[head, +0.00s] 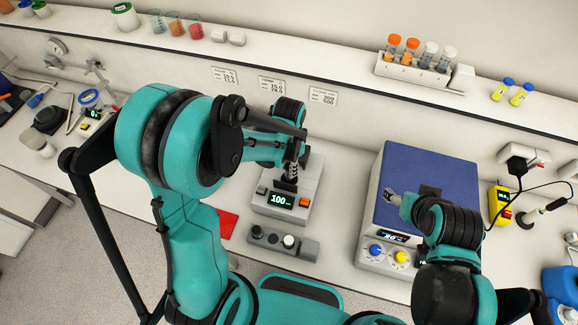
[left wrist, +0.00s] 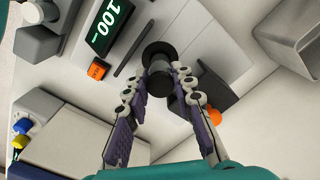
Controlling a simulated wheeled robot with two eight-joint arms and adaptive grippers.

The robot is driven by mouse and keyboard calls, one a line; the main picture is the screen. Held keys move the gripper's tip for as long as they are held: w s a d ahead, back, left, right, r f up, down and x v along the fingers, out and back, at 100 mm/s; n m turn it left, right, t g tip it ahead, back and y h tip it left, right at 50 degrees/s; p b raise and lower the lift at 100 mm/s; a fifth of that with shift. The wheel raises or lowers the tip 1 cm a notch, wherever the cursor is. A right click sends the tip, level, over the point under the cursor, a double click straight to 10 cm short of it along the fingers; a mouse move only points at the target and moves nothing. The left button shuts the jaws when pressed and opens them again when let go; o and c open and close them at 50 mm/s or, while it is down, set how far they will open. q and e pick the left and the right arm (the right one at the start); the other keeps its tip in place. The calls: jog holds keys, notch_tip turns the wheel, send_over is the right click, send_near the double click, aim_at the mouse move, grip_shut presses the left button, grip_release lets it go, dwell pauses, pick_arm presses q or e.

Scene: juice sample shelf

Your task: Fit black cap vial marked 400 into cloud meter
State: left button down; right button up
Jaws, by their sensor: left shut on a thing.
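The cloud meter (head: 262,206) is a grey box on the bench with a lit display (head: 280,199) reading 100 and an orange button. The display also shows in the left wrist view (left wrist: 108,24). My left gripper (head: 291,163) is over the meter. In the left wrist view its two fingers (left wrist: 160,88) are shut on a small vial with black and grey parts (left wrist: 160,66). Its mark is not readable, and I cannot tell how far it sits in the meter. My right gripper (head: 394,197) is over the blue-topped box; its jaw opening is unclear.
A grey holder (head: 303,249) with dark and white caps stands in front of the meter. The blue-topped box (head: 430,165) is to the right. A red mat (head: 228,224) lies left. A raised shelf behind bears a tube rack (head: 410,72) and beakers.

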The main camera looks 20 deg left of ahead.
pick_arm(q)
jog(key=shift+f+b, duration=2.35)
pick_arm(e)
jog(key=shift+f, duration=2.4)
pick_arm(q)
jog(key=c, duration=1.2)
grip_release()
jog(key=shift+r, duration=0.15)
